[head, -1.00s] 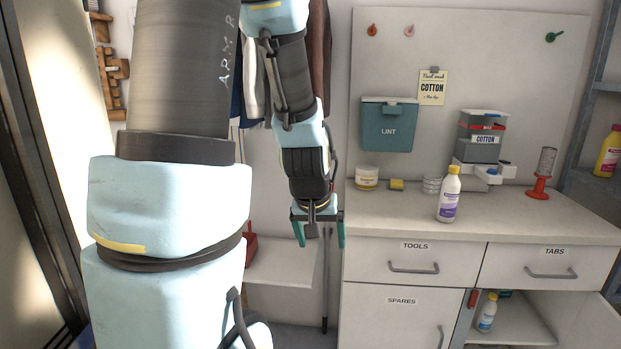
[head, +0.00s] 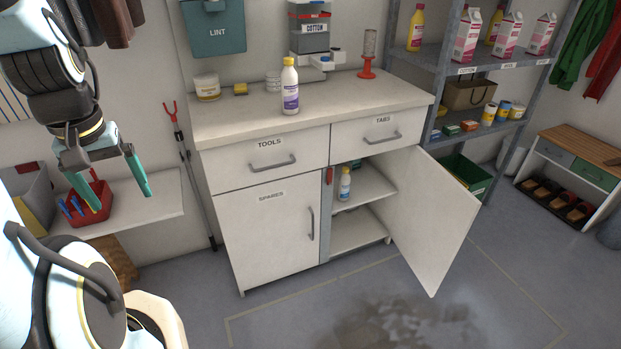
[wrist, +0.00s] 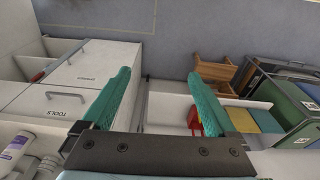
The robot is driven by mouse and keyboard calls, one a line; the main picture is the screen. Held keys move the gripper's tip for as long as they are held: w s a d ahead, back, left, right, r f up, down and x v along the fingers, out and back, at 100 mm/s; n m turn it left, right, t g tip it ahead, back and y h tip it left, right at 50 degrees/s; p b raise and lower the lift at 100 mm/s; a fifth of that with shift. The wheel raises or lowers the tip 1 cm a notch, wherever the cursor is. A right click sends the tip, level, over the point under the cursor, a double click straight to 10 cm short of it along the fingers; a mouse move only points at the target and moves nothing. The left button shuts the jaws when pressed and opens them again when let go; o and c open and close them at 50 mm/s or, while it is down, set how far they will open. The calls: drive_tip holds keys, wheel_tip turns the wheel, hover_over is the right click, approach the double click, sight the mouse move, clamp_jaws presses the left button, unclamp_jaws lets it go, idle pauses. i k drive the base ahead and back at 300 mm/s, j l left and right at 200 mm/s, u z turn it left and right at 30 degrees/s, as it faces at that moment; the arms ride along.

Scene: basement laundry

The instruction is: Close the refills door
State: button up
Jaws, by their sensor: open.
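The only open door (head: 437,215) is the cabinet's right-hand lower door, under the TABS drawer. It is swung wide, hinged at the right, with its free edge out over the floor. I see no REFILLS label on the side facing me. Behind it, the compartment shows a shelf (head: 372,188) with a small white bottle (head: 345,184). My gripper (head: 121,198) is open and empty, left of the cabinet and well away from the door. In the wrist view, the open gripper (wrist: 160,73) points toward the floor, with the cabinet (wrist: 95,65) to its left.
The SPARES door (head: 268,235) and TOOLS drawer (head: 268,160) are shut. A white bottle (head: 290,88) stands on the worktop. A metal shelf unit (head: 440,100) is right of the cabinet. A red caddy (head: 88,205) sits on a low shelf near my gripper. Floor before the cabinet is clear.

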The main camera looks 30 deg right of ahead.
sight(435, 213)
drive_tip(key=l+z, duration=0.1)
drive_tip(key=l, duration=0.45)
drive_tip(key=l+z, duration=0.15)
drive_tip(key=l, duration=0.45)
drive_tip(key=i+l+z, duration=0.1)
drive_tip(key=l, duration=0.45)
drive_tip(key=i+l+z, duration=0.15)
drive_tip(key=l, duration=0.4)
drive_tip(key=l+z, duration=0.1)
drive_tip(key=l, duration=0.45)
drive_tip(key=i, duration=0.05)
